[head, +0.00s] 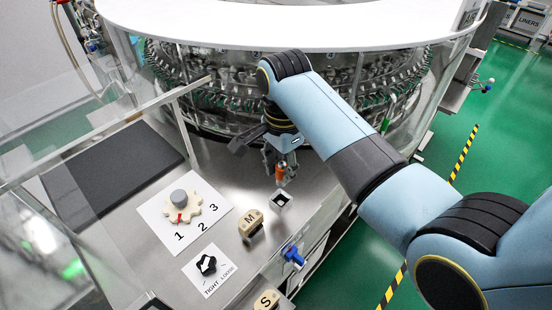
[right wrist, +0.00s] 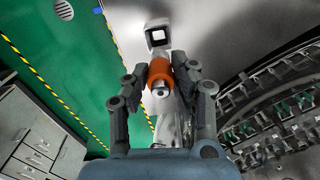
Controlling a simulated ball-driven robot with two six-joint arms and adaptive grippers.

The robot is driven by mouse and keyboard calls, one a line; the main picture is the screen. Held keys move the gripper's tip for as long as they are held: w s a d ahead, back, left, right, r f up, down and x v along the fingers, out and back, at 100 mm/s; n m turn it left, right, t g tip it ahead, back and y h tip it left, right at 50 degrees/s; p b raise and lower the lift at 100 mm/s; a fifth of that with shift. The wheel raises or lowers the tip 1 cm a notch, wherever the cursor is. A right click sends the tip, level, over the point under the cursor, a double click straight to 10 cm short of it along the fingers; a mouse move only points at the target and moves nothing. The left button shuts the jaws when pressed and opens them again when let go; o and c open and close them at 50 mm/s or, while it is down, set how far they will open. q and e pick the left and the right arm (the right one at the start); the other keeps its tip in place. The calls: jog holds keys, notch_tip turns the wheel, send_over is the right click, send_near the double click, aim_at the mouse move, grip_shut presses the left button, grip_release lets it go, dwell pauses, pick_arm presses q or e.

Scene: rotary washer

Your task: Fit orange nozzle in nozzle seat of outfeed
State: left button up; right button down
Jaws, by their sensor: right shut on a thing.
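The orange nozzle (head: 280,175) is held upright between the fingers of my right gripper (head: 279,160), above the metal worktop. In the right wrist view the nozzle (right wrist: 160,72) sits between the two fingers (right wrist: 159,84), its pale metal end towards the camera. A small square block with a white rim (head: 282,202), which looks like the nozzle seat, stands just below and in front of the nozzle in the head view. It also shows beyond the nozzle in the right wrist view (right wrist: 157,34). The nozzle appears apart from it. My left gripper is not in view.
Beige blocks marked M (head: 250,224) and S (head: 267,299), a blue valve (head: 293,256), a black knob (head: 206,265) and a numbered dial (head: 182,206) are on or by the worktop. The rotary washer (head: 230,95) stands behind. A clear guard panel (head: 50,235) is at left.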

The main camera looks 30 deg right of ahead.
aim_at(282, 185)
notch_tip(282, 185, down, 3)
jog(key=shift+s+r, duration=0.1)
jog(key=shift+s, duration=0.05)
jog(key=shift+f+b, duration=0.45)
jog(key=shift+f, duration=1.4)
pick_arm(q)
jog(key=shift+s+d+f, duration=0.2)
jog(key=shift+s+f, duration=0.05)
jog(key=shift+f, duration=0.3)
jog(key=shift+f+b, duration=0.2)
jog(key=shift+b, duration=0.1)
pick_arm(e)
jog(key=shift+f, duration=0.55)
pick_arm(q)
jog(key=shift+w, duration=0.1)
pick_arm(e)
jog(key=c, duration=1)
grip_release()
jog(key=shift+r, duration=0.1)
